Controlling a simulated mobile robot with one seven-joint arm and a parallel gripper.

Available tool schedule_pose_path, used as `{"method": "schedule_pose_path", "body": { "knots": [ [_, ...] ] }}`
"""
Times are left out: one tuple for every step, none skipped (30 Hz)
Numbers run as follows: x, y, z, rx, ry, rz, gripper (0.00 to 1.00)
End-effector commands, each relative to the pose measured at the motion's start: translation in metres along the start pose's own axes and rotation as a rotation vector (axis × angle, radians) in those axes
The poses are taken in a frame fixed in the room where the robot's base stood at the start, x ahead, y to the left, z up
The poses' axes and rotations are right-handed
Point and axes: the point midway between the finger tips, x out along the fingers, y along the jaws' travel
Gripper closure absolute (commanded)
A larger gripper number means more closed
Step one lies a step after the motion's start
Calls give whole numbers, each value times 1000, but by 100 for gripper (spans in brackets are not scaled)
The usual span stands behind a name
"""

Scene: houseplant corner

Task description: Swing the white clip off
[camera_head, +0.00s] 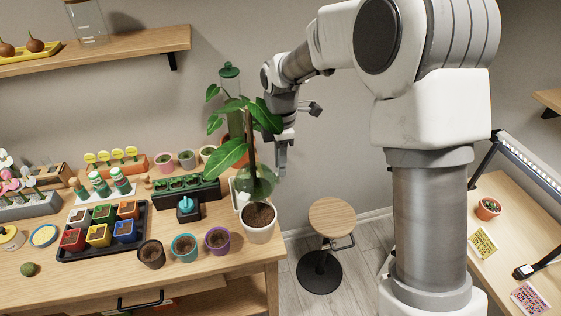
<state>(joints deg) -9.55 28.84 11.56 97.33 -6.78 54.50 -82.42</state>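A tall leafy plant with large green leaves (234,152) stands in a white pot (258,233) with dark soil, at the right end of the wooden table. A dark brown upright stem or stake (250,140) rises from the pot. I cannot make out a white clip on it; it may be hidden by leaves or too small. My gripper (281,168) points down just right of the plant, above the pot's height. Its fingers are small and seen edge-on, so I cannot tell whether they are open or hold anything.
Three small pots, dark (151,255), teal-rimmed (185,249) and purple (217,241), stand left of the white pot. A black tray (69,254) holds several coloured pots. A round stool (332,217) stands on the floor right of the table. A dark green bottle (230,88) is behind the plant.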

Motion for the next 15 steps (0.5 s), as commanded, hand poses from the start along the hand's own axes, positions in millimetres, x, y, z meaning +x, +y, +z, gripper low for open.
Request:
{"method": "schedule_pose_path", "body": {
  "knots": [
    [0, 0, 0, 0, 0, 0, 86],
    [0, 0, 0, 0, 0, 0, 91],
    [0, 0, 0, 0, 0, 0, 99],
    [0, 0, 0, 0, 0, 0, 100],
    [0, 0, 0, 0, 0, 0, 100],
    [0, 0, 0, 0, 0, 0, 100],
    [0, 0, 0, 0, 0, 0, 100],
    [0, 0, 0, 0, 0, 0, 100],
    [0, 0, 0, 0, 0, 0, 100],
    [0, 0, 0, 0, 0, 0, 100],
    [0, 0, 0, 0, 0, 0, 100],
    [0, 0, 0, 0, 2, 0, 100],
    [0, 0, 0, 1, 3, 0, 100],
    [0, 0, 1, 1, 6, 0, 100],
    [-1, 0, 1, 2, 11, 0, 100]
  ]
}}
